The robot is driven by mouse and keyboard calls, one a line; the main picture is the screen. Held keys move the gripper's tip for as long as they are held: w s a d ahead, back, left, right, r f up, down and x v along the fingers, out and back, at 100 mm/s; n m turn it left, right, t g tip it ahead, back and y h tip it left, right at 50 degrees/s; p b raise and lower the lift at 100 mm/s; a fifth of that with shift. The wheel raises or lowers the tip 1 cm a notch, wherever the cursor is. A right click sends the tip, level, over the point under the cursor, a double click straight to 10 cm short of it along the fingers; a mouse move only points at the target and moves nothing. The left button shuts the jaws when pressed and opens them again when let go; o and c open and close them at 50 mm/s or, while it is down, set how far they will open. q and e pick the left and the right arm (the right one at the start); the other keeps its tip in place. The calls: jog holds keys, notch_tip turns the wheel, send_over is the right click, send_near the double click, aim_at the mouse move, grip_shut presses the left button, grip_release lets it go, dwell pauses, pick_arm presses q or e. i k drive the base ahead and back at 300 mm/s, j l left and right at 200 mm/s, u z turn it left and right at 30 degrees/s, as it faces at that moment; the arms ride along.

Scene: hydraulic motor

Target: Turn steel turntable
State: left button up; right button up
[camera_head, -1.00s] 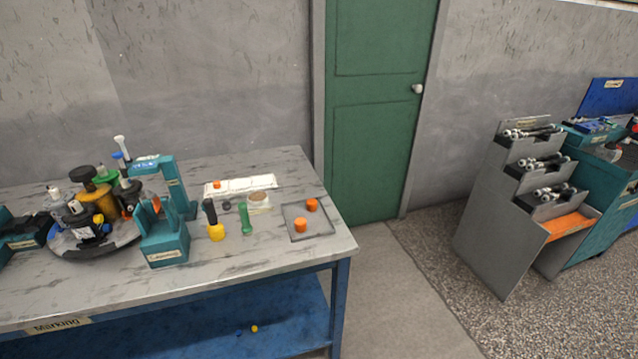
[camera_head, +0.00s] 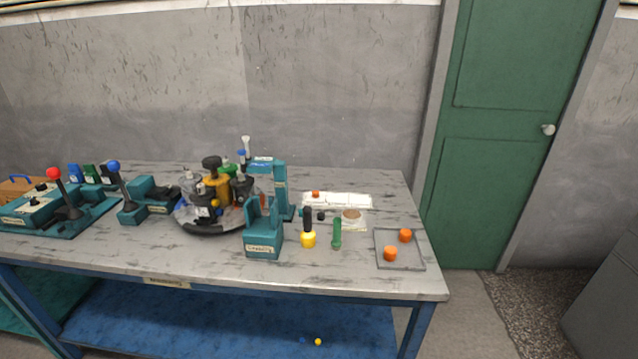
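The steel turntable (camera_head: 200,229) is a round dark-grey disc on the workbench, left of the middle of the head view. Several bottles and holders stand on it, among them a yellow one with a black knob (camera_head: 214,187) and dark ones with white labels. They hide most of its surface; its front rim shows. A teal stand (camera_head: 264,240) with a label is at its right front and overlaps its right side. Neither of my grippers shows in the view.
A teal lever press (camera_head: 145,205) with a blue knob stands left of the turntable. A red-knobbed lever unit (camera_head: 60,210) is farther left. Yellow and green tools, a white tray (camera_head: 340,200) and a grey tray (camera_head: 400,262) with orange pieces lie right. A green door (camera_head: 510,140) is beyond.

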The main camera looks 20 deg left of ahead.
aim_at(233, 217)
jog(key=u, duration=1.55)
